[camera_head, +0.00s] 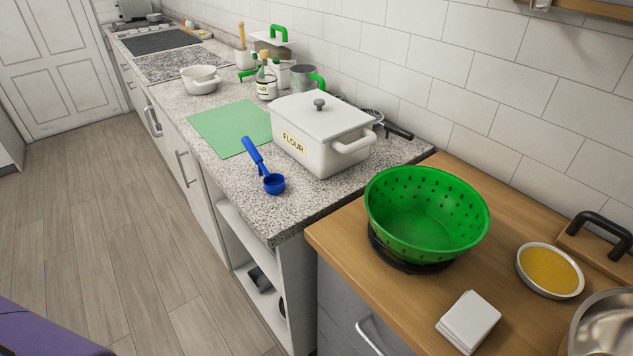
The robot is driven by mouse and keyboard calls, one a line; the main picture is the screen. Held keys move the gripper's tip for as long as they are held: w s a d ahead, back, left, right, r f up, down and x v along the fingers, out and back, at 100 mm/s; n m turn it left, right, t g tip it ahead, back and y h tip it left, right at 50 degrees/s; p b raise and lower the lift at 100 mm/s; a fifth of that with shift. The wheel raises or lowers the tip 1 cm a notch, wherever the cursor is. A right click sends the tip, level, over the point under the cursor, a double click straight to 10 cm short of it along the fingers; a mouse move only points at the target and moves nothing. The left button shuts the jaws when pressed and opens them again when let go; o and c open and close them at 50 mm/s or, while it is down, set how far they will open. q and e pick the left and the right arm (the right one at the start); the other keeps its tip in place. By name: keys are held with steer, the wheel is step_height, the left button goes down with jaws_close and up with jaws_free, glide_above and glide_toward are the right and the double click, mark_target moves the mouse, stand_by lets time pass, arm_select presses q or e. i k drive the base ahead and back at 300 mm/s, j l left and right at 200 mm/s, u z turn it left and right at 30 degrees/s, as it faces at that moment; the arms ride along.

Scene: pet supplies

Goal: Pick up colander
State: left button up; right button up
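A green colander (425,213), a round bowl dotted with small holes, stands upright on a dark base on the wooden counter (348,248). It looks empty. It sits to the right of the speckled stone counter. Neither of my grippers shows in the head view, so nothing is seen touching the colander.
A white stack of squares (468,321), a dish of yellow contents (550,270) and a metal bowl (606,325) are nearby. A white flour box (320,133), blue scoop (264,170) and green mat (229,128) lie on the stone counter. A tiled wall (450,70) stands behind.

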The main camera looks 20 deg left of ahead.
mark_target(425, 215)
steer(key=j+z, duration=0.3)
steer(key=k+j+z, duration=0.1)
steer(key=j+z, duration=0.2)
steer(key=j, duration=0.2)
steer(key=k+j+z, duration=0.15)
steer(key=j+z, duration=0.2)
steer(key=i+l, duration=0.4)
steer(key=l, duration=0.1)
